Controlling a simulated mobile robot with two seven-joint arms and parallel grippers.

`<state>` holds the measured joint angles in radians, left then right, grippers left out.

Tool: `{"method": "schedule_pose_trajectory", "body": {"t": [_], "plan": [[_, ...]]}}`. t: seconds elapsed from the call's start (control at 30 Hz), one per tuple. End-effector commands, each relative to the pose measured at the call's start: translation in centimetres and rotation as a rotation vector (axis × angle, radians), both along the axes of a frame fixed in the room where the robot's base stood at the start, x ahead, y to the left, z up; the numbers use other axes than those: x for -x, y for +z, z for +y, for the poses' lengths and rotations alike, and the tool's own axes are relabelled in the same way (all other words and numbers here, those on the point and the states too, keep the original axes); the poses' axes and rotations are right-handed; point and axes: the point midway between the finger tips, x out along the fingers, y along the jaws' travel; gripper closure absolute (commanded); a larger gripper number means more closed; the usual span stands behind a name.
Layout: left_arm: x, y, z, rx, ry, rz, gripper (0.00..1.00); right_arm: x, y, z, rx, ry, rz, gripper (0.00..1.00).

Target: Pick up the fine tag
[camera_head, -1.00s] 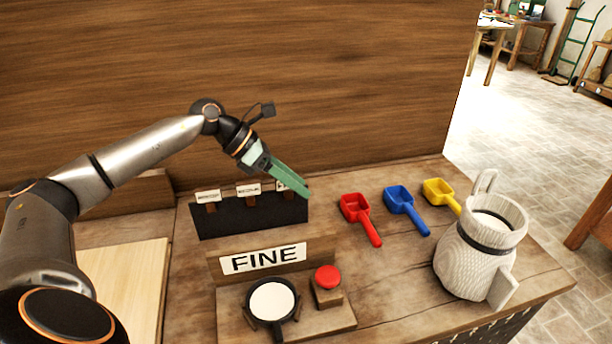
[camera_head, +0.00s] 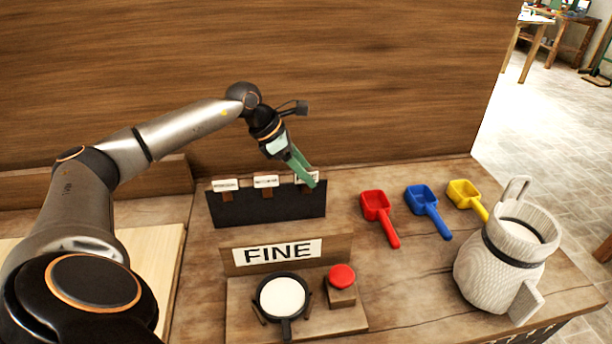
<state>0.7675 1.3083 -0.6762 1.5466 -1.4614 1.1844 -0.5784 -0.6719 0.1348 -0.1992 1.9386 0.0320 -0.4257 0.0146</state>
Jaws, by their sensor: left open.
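A dark rack (camera_head: 265,210) holds three small white tags on wooden stems: a left tag (camera_head: 225,185), a middle tag (camera_head: 266,181) and a right tag (camera_head: 313,174). Their print is too small to read surely, so I cannot tell which says fine. My left gripper (camera_head: 307,178) has green fingers, is open, and points down at the right tag, partly covering it. I cannot tell whether the fingers touch it or stand around it. My right gripper is not in view.
A FINE sign (camera_head: 283,252) stands in front of the rack, behind a round pan (camera_head: 283,296) and a red button (camera_head: 341,276). Red (camera_head: 378,207), blue (camera_head: 424,200) and yellow (camera_head: 466,190) scoops lie to the right, near a wooden jug (camera_head: 500,270). A wooden wall rises behind.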

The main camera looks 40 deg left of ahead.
Motion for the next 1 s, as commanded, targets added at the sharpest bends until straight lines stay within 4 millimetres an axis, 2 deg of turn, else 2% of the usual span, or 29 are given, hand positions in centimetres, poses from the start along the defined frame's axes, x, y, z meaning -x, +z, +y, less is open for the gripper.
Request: {"method": "schedule_pose_trajectory", "body": {"t": [0.07, 0.2, 0.47, 1.0], "plan": [[-0.6, -0.9, -0.9, 0.002, -0.003, 0.002, 0.43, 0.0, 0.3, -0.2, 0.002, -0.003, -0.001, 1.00], [-1.2, -2.3, -1.2, 0.002, 0.000, 0.001, 0.43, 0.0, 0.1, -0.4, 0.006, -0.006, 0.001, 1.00], [-1.4, -2.6, -1.3, 0.000, 0.000, 0.000, 0.43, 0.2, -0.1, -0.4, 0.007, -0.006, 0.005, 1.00], [-1.4, -2.6, -1.3, 0.000, 0.000, 0.000, 1.00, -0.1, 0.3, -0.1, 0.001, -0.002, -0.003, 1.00]]}}
